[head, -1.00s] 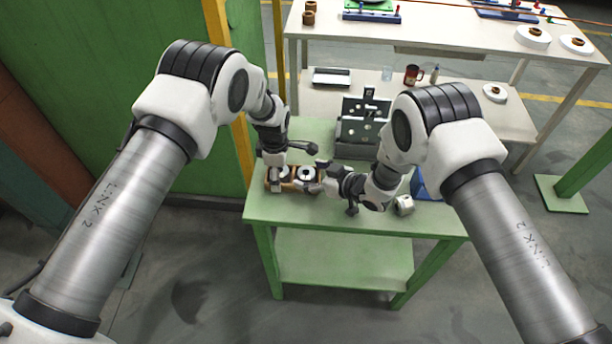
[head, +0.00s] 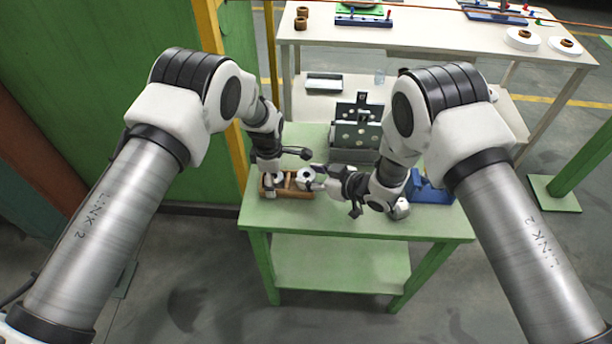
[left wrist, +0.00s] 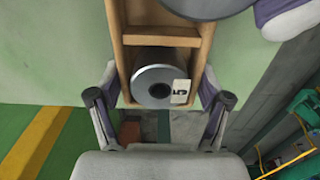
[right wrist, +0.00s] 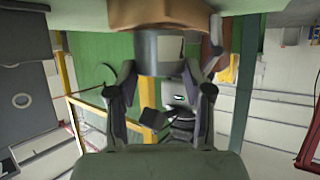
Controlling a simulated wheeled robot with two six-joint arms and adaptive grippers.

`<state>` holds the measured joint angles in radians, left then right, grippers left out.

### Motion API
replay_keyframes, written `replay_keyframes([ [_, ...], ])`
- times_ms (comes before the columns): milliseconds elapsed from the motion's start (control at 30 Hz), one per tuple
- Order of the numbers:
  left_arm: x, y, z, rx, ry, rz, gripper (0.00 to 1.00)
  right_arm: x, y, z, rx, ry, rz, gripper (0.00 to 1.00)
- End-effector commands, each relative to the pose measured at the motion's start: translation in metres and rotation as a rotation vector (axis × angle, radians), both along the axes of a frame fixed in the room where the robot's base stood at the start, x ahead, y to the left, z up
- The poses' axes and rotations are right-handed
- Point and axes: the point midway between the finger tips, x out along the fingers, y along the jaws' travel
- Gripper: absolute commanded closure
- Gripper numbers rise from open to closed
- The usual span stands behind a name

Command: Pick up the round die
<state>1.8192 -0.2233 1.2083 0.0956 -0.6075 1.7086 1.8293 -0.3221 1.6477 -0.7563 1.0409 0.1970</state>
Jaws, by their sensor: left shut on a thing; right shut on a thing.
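A wooden box (head: 292,193) with compartments sits at the front left of the green table. My left gripper (head: 270,181) is shut on its end, with one finger against each outer side wall in the left wrist view (left wrist: 160,105). A silver round die (left wrist: 155,84) with a white label lies in the end compartment between those walls. My right gripper (head: 320,180) is shut on another silver round die (head: 306,175). In the right wrist view this die (right wrist: 160,50) is between the fingers, below the brown wood. It seems to be above the box's other end; the clearance is hard to tell.
A loose metal cylinder (head: 401,209) is on the green table (head: 330,222), right of my right gripper. A blue tray (head: 432,192) is behind it. A grey rack with holes (head: 357,132) stands at the back. The front middle is clear.

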Motion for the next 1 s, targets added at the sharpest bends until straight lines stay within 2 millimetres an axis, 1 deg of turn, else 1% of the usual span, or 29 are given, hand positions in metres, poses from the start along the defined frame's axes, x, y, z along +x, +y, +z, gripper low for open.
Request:
replay_keyframes([
  [167,-0.001,0.0,-0.001,0.0,0.001,0.0,0.63,-0.022,-0.036,0.002,0.004,0.001,-0.006,1.0],
  [400,-0.001,0.0,-0.001,0.0,0.001,0.001,0.63,-0.063,-0.099,0.002,0.006,-0.002,-0.008,1.0],
  [500,-0.001,0.0,-0.001,0.0,0.001,0.001,0.63,-0.076,-0.117,0.003,0.006,-0.003,-0.006,1.0],
  [600,-0.001,0.0,-0.001,0.0,0.001,0.001,0.63,-0.084,-0.128,0.002,0.005,-0.005,-0.003,1.0],
  [667,-0.001,0.0,-0.001,0.0,0.001,0.001,0.63,-0.087,-0.132,0.002,0.005,-0.005,-0.003,1.0],
  [933,0.0,0.0,-0.001,0.0,0.001,0.001,0.63,-0.088,-0.134,0.002,0.004,-0.006,0.0,1.0],
  [967,0.0,0.0,-0.001,0.0,0.001,0.001,0.19,-0.088,-0.134,0.002,0.004,-0.006,0.0,1.0],
  [1000,0.0,0.0,-0.001,0.0,0.001,0.001,0.05,-0.088,-0.134,0.002,0.004,-0.006,0.0,1.0],
])
